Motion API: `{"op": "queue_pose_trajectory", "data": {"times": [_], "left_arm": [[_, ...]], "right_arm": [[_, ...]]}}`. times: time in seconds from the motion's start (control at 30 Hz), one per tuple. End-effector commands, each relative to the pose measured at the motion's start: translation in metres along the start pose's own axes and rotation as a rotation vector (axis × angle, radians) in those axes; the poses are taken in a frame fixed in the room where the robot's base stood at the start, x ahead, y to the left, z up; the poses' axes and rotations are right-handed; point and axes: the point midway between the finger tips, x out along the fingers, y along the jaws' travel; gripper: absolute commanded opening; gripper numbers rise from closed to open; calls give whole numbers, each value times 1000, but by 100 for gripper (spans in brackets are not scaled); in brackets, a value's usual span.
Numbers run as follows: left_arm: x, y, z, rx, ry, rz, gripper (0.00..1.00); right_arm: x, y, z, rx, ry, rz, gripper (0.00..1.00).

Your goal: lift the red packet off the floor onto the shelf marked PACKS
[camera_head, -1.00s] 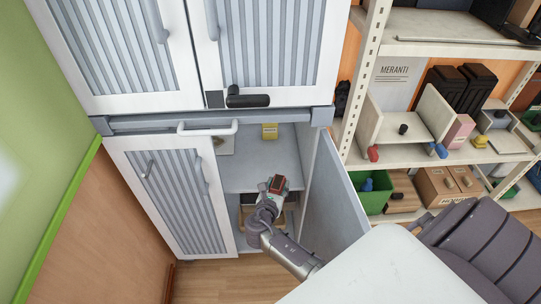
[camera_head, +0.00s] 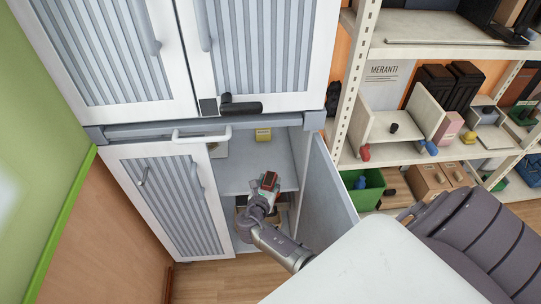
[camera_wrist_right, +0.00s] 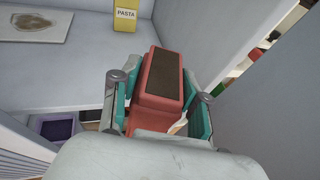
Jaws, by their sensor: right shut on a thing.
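The red packet (camera_head: 270,181) has a dark panel on top. My right gripper (camera_head: 267,186) is shut on it and holds it at the front of an open cabinet compartment. In the right wrist view the packet (camera_wrist_right: 163,78) sits between the green-edged fingers (camera_wrist_right: 160,104), and its lower part is partly hidden. The pale cabinet shelf (camera_head: 240,177) lies behind and around it; I cannot tell whether the packet touches it. No PACKS label is readable. My left gripper is not in view.
A yellow PASTA box (camera_wrist_right: 125,14) stands farther back on the shelf, with a flat board (camera_wrist_right: 35,27) at left. The open cabinet door (camera_head: 327,190) stands close at right. The middle of the shelf is clear.

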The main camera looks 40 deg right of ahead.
Motion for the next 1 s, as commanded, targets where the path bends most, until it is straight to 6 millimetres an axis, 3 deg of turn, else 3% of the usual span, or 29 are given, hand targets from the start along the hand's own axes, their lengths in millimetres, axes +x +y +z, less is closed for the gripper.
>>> {"op": "queue_pose_trajectory", "data": {"times": [1.0], "left_arm": [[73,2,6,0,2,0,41]], "right_arm": [[107,59,28,2,-3,1,0]]}}
